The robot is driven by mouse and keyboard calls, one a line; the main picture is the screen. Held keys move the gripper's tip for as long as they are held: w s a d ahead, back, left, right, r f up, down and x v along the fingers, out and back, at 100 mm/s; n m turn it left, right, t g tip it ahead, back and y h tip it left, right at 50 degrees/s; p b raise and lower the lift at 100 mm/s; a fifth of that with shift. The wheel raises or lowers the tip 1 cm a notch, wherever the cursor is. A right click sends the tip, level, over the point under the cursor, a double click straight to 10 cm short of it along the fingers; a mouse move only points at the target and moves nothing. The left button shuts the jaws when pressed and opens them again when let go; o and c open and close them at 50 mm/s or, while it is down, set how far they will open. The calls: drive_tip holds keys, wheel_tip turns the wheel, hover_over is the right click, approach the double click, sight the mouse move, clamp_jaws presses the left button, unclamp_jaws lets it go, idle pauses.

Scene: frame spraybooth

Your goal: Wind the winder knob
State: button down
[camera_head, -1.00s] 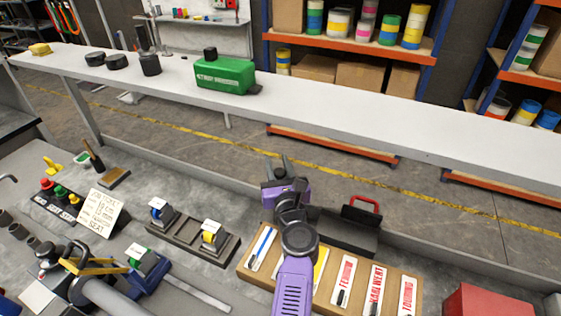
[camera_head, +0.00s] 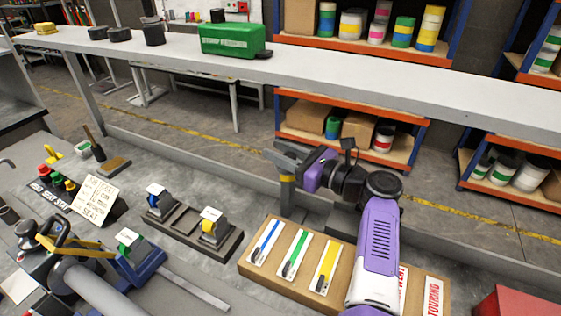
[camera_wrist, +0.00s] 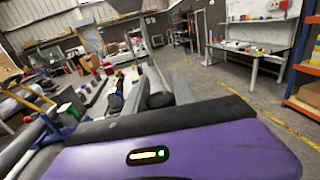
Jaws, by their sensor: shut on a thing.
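My gripper (camera_head: 285,160) is shut and hangs over the far edge of the workbench, pointing left in the head view. A dark rounded thing (camera_wrist: 160,100) sits between its grey fingers in the wrist view; I cannot tell what it is. A small yellow patch shows at the fingers in the head view. A blue fixture (camera_head: 140,262) with a green-marked holder stands at the lower left, beside a grey cylinder (camera_head: 92,288) and a yellow-handled clamp (camera_head: 75,245). I cannot single out the winder knob. My gripper is well away from this fixture.
A dark tray (camera_head: 182,231) with blue and yellow tape holders stands between the fixture and a wooden board (camera_head: 262,283) of striped cards. A handwritten sign (camera_head: 98,195) and coloured buttons (camera_head: 57,178) are at left. A long white shelf (camera_head: 350,82) carries a green case (camera_head: 232,40).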

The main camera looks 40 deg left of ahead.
sight(295, 158)
drive_tip(key=shift+s+n+g+b, duration=0.15)
drive_tip(key=shift+n+g+b, duration=0.35)
drive_tip(key=shift+g, duration=0.3)
drive_tip(key=c, duration=1.1)
unclamp_jaws()
drive_tip(key=shift+a, duration=0.1)
drive_tip(key=d, duration=0.5)
drive_tip(key=w+d, duration=0.1)
drive_tip(key=d, duration=0.1)
drive_tip(key=shift+w+d, duration=0.1)
drive_tip(key=shift+d, duration=0.25)
